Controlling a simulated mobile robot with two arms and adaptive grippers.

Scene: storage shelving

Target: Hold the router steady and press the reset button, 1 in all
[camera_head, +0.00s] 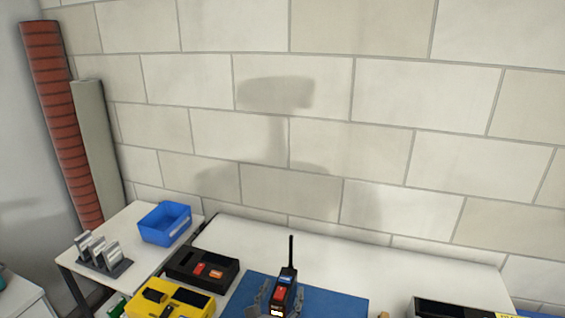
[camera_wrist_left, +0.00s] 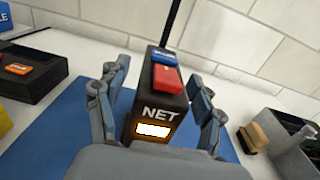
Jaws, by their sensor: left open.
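The router (camera_head: 284,295) is a black upright box with a thin antenna, standing on a blue mat (camera_head: 340,296). In the left wrist view the router (camera_wrist_left: 157,112) reads "NET" above a lit white panel. Its top carries a red button (camera_wrist_left: 167,79) and, behind it, a blue button (camera_wrist_left: 176,59); their lettering is too small to read. My left gripper (camera_head: 281,299) is open, with one finger on each side of the router. A gap shows on the right side; contact on the left cannot be told. My right gripper is not in view.
Left of the mat are a black box with red and orange parts (camera_head: 225,266) and a yellow box (camera_head: 201,301). A blue bin (camera_head: 153,224) and metal rack (camera_head: 122,268) stand farther left. A dark container (camera_head: 432,304) stands at right. The wall is behind.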

